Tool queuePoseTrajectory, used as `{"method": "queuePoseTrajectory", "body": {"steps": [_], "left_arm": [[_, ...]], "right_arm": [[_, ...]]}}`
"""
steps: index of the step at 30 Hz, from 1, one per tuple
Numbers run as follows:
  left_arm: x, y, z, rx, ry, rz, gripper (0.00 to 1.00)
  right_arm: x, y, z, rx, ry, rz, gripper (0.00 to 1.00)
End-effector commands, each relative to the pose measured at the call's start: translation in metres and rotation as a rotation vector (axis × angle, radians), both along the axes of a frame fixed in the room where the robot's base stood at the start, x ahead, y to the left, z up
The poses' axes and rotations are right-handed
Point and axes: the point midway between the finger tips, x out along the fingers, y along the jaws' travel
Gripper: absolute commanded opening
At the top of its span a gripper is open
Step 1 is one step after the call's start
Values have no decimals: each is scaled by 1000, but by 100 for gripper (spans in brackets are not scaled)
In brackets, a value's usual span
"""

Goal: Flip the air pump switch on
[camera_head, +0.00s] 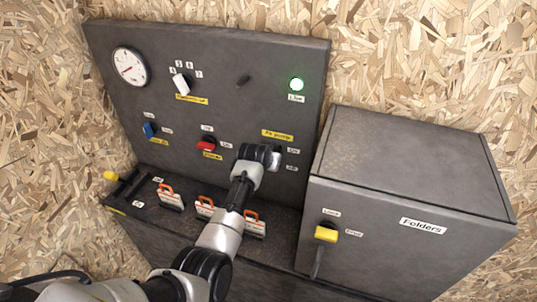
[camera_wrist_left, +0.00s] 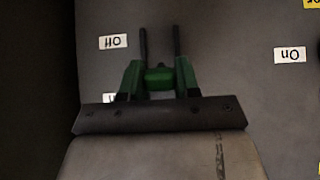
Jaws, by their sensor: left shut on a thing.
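The grey control panel (camera_head: 210,60) stands against the wall, with the yellow air pump label (camera_head: 277,134) at its lower right. My left gripper (camera_head: 272,156) reaches up to the panel just below this label and covers the air pump switch in the head view. White labels (camera_head: 292,168) show to its right. My right gripper is out of view.
A blue switch (camera_head: 150,130) and a red switch (camera_head: 206,145) sit left of my gripper. Orange-handled items (camera_head: 170,196) stand on the ledge below.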

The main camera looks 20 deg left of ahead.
Motion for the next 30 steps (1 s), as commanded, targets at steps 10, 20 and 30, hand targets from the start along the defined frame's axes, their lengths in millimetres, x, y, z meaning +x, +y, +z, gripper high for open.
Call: {"method": "queuePoseTrajectory", "body": {"steps": [10, 20, 30], "left_arm": [[2, 0, 3, 2, 69, 0, 8], [2, 0, 2, 2, 72, 0, 8], [2, 0, 2, 2, 71, 0, 57]], "right_arm": [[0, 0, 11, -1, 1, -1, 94], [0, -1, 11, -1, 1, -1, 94], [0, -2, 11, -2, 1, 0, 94]]}}
